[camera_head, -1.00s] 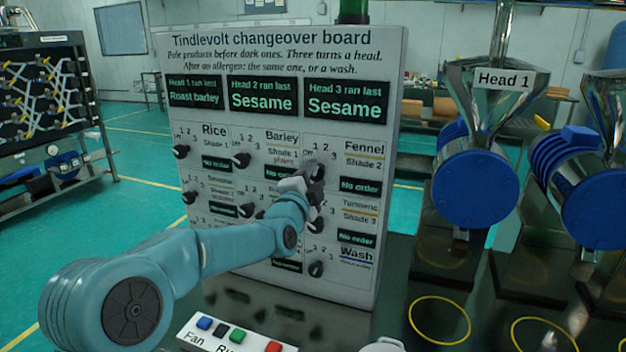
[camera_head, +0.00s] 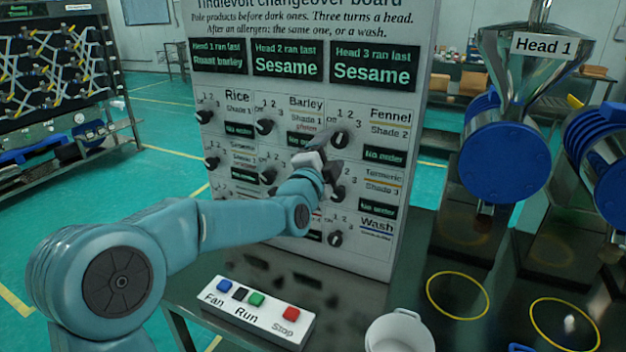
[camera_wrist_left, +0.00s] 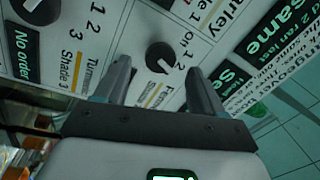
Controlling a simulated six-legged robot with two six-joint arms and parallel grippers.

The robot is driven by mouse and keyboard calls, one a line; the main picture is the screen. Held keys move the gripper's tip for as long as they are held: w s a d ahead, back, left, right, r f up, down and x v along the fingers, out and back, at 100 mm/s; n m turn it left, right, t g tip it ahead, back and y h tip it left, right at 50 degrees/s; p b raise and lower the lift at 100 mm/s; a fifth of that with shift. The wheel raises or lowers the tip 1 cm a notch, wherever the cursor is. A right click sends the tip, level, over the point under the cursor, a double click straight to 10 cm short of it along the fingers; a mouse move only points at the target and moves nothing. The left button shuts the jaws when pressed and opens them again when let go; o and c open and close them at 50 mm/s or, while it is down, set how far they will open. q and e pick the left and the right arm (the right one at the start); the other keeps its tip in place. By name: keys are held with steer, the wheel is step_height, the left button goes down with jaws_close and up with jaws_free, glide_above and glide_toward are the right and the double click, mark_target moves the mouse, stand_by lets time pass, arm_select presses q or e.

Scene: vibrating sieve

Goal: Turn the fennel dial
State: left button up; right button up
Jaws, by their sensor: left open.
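The fennel dial (camera_head: 341,138) is a black knob on the white changeover board, left of the Fennel label. In the left wrist view the dial (camera_wrist_left: 160,57) shows a small white mark toward its "Off" side. My left gripper (camera_head: 330,147) is at the board, partly covering the dial's lower left in the head view. In the left wrist view my left gripper (camera_wrist_left: 160,72) is open, with one finger on each side of the dial and gaps between. I cannot tell how far the fingertips reach along the knob. My right gripper is out of view.
The Barley dial (camera_head: 264,127) and turmeric dial (camera_head: 337,193) are close by on the board. A white button box (camera_head: 255,315) and a white cup (camera_head: 398,333) stand on the dark table in front. The Head 1 machine (camera_head: 505,150) is on the right.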

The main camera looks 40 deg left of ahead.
arm_select(q)
steer(key=b+v, duration=0.2)
steer(key=v, duration=1)
steer(key=shift+s, duration=0.25)
